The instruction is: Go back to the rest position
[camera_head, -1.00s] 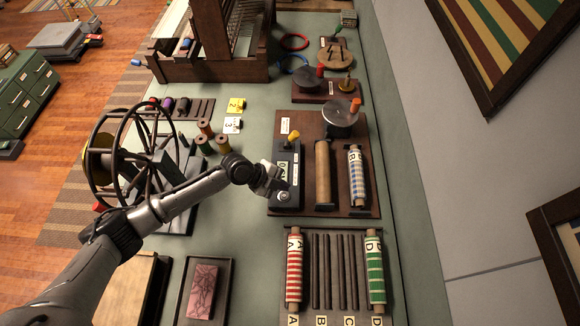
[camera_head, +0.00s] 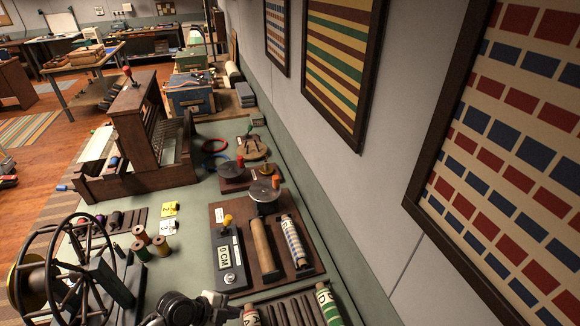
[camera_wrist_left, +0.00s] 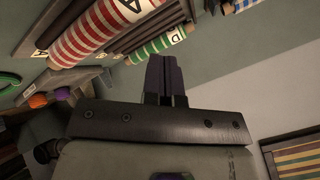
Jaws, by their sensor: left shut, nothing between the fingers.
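My left gripper (camera_wrist_left: 165,75) is shut and empty; its dark fingers are pressed together in the left wrist view. In the head view only a dark part of my left wrist shows at the bottom edge, in front of the bench. In the wrist view a red-striped roll (camera_wrist_left: 95,35) marked A and a green-striped roll (camera_wrist_left: 158,46) marked D lie beyond the fingers. My right gripper is not in view.
A measuring board (camera_head: 262,240) with a 0 CM display (camera_head: 228,258) and two rollers stands on the bench. A spoked wheel (camera_head: 62,270), thread spools (camera_head: 150,241) and a wooden loom (camera_head: 140,135) stand left and behind. Framed patterns (camera_head: 335,60) hang on the right wall.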

